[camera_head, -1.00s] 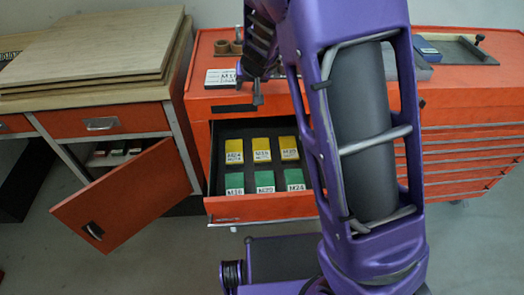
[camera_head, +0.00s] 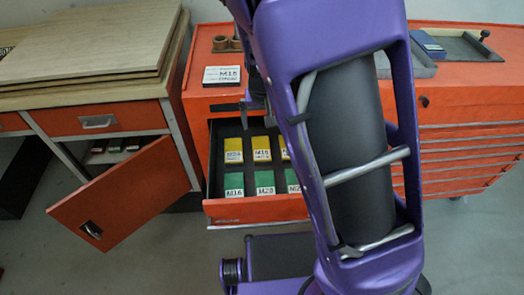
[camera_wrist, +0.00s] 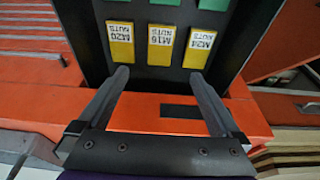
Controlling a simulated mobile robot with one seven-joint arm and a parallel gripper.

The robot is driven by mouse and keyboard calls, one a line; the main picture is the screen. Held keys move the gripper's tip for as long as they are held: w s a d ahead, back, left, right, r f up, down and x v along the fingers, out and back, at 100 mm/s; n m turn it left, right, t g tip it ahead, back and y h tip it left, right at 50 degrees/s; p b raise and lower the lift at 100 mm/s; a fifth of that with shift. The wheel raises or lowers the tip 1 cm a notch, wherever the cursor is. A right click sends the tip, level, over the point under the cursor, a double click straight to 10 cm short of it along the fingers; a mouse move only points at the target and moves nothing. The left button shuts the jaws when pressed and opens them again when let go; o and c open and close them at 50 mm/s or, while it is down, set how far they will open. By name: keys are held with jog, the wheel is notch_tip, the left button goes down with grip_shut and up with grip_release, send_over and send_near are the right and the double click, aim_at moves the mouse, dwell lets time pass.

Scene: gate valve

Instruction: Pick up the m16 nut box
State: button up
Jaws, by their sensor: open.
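The M16 nut box (camera_head: 261,149) is the yellow middle box in the back row of the open drawer (camera_head: 258,210). In the wrist view the same yellow box (camera_wrist: 160,46), labelled M16 NUTS, lies beyond and between my fingertips. The yellow M20 (camera_wrist: 120,42) and M24 (camera_wrist: 199,48) nut boxes flank it. In the head view my gripper (camera_head: 254,104) hangs above the back of the drawer, partly hidden by my arm, apart from the boxes.
Green boxes (camera_head: 265,184) form the front row. An open cabinet door (camera_head: 120,198) stands left of the drawer. Wooden boards (camera_head: 90,45) lie on the left bench. My arm hides the drawer's right part.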

jog(key=b, duration=0.3)
send_over(261, 148)
jog(key=s, duration=0.1)
jog(key=f, duration=1)
jog(key=shift+s+d+f, duration=0.2)
jog(key=shift+d+f, duration=0.15)
jog(key=shift+a+b+x, duration=0.15)
jog(key=shift+b+x, duration=0.1)
jog(key=shift+x, duration=1.15)
jog(key=shift+a+b+x, duration=0.15)
jog(key=shift+b+x, duration=0.05)
jog(key=shift+x, duration=1.15)
grip_shut()
